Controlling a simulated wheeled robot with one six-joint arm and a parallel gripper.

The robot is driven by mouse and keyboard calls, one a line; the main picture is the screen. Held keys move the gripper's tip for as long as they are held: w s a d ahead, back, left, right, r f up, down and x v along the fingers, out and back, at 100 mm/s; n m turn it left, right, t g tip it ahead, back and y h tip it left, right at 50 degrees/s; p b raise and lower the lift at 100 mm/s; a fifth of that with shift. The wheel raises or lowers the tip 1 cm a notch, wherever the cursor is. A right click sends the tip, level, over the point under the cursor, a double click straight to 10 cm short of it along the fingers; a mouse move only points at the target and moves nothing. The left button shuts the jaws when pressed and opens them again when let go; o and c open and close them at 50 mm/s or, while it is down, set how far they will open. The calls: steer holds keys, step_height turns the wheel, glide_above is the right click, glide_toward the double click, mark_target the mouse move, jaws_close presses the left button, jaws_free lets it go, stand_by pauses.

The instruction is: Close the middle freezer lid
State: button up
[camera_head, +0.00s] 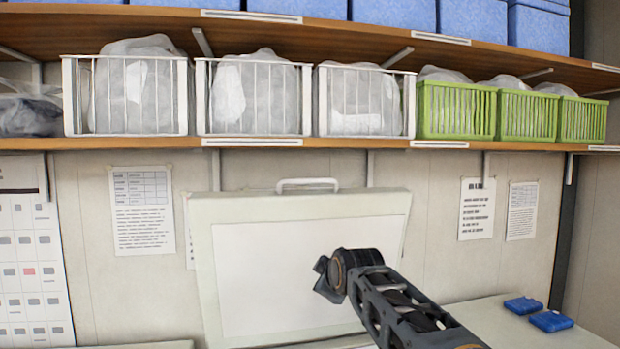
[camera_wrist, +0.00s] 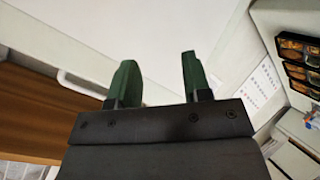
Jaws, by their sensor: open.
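The middle freezer lid (camera_head: 300,262) stands raised against the wall, tilted slightly back, with its white inner panel facing me. Its white handle (camera_head: 307,183) is on the top edge. In the wrist view the lid (camera_wrist: 160,35) fills the area beyond the fingers, and the handle (camera_wrist: 82,86) shows left of them. My gripper (camera_head: 328,280) is in front of the lid's lower right part in the head view, below the handle. In the wrist view my gripper (camera_wrist: 158,74) is open, with nothing between its green fingers. Whether it touches the lid cannot be told.
A shelf with white baskets (camera_head: 254,97) and green baskets (camera_head: 455,110) hangs above the lid. A closed white lid (camera_head: 500,325) lies at the right, with blue packs (camera_head: 550,321) on it. Food trays (camera_wrist: 300,48) show at the right in the wrist view.

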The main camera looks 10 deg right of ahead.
mark_target(310, 182)
steer(key=w+r+n+t+p, duration=0.1)
steer(key=w+r+n+t, duration=0.3)
steer(key=r, duration=0.5)
steer(key=w+r+n+t+p, duration=0.1)
steer(key=w+r+n+t, duration=0.15)
steer(key=w+r, duration=0.55)
steer(key=shift+n, duration=0.45)
steer(key=w+p, duration=0.3)
steer(key=w+r+p, duration=0.1)
steer(key=w+p, duration=0.1)
steer(key=w, duration=0.2)
steer(key=w+r+p, duration=0.1)
steer(key=w+p, duration=0.2)
steer(key=shift+w+d+p, duration=0.25)
steer(key=shift+w+p, duration=0.05)
steer(key=shift+w+f+p, duration=0.25)
steer(key=shift+w+p, duration=0.45)
steer(key=shift+w, duration=0.25)
jaws_close()
